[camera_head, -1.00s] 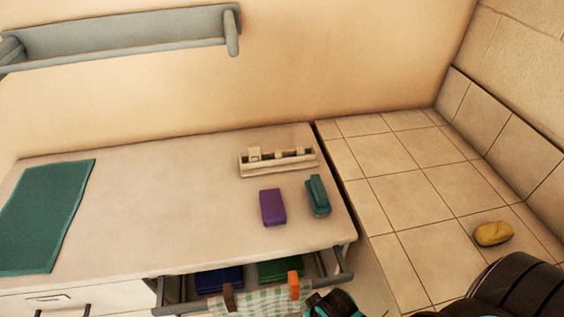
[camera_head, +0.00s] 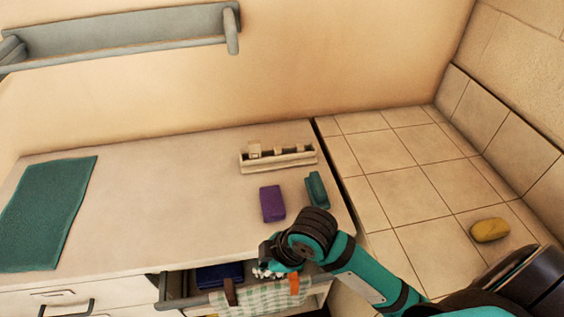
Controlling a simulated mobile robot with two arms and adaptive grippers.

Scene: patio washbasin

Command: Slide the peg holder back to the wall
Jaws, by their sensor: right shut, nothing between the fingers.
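The peg holder (camera_head: 290,163), a long cream tray with a few upright blocks or pegs in it, stands on the counter (camera_head: 165,210) near its back right corner. A strip of bare counter shows between it and the wall (camera_head: 330,60). My right gripper (camera_head: 266,270) comes in from the lower right. My left gripper is not in view.
A purple block (camera_head: 272,204) and a teal block (camera_head: 317,189) stand between my right gripper and the peg holder. A checked cloth (camera_head: 255,297) with clips hangs at the front. A green mat (camera_head: 45,215) lies left; mid-counter is clear. A yellow object (camera_head: 490,230) lies on tiles.

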